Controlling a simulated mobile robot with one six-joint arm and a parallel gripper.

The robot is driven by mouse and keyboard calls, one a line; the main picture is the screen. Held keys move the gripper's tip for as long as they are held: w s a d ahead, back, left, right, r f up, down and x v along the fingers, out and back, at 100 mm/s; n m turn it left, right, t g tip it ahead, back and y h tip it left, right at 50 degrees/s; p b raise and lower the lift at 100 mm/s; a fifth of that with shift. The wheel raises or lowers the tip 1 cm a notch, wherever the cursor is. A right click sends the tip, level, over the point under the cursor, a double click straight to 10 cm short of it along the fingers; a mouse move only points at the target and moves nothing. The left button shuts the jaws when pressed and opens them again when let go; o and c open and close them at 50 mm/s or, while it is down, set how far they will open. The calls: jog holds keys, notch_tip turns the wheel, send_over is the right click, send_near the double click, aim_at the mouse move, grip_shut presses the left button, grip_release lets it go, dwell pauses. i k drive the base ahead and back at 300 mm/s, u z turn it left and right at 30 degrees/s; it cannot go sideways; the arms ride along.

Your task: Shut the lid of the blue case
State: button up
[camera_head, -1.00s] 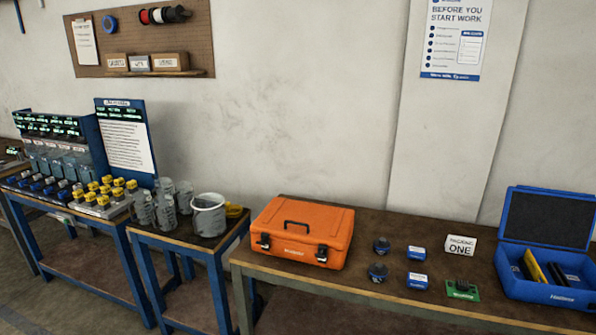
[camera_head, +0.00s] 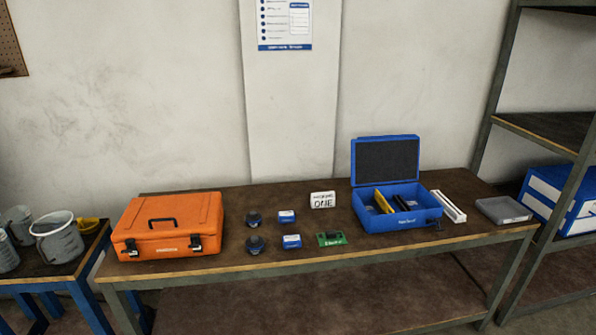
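The blue case (camera_head: 403,224) stands on the brown workbench, right of its middle. Its lid (camera_head: 386,161) is raised upright at the back, with a dark lining facing me. Inside the case lie a yellow item (camera_head: 383,201) and dark items (camera_head: 402,203). My gripper is not in the head view, so I cannot see whether it is open or shut.
On the workbench (camera_head: 300,264) are a shut orange case (camera_head: 168,226), black round parts (camera_head: 255,244), small blue boxes (camera_head: 291,241), a green board (camera_head: 331,239), a sign (camera_head: 322,200), white strips (camera_head: 448,206) and a grey box (camera_head: 503,210). A shelf rack (camera_head: 549,132) stands at right.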

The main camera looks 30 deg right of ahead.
aim_at(389, 159)
jog(key=z, duration=5.45)
jog(key=i, duration=0.2)
jog(key=u, duration=2.4)
jog(key=i, duration=0.95)
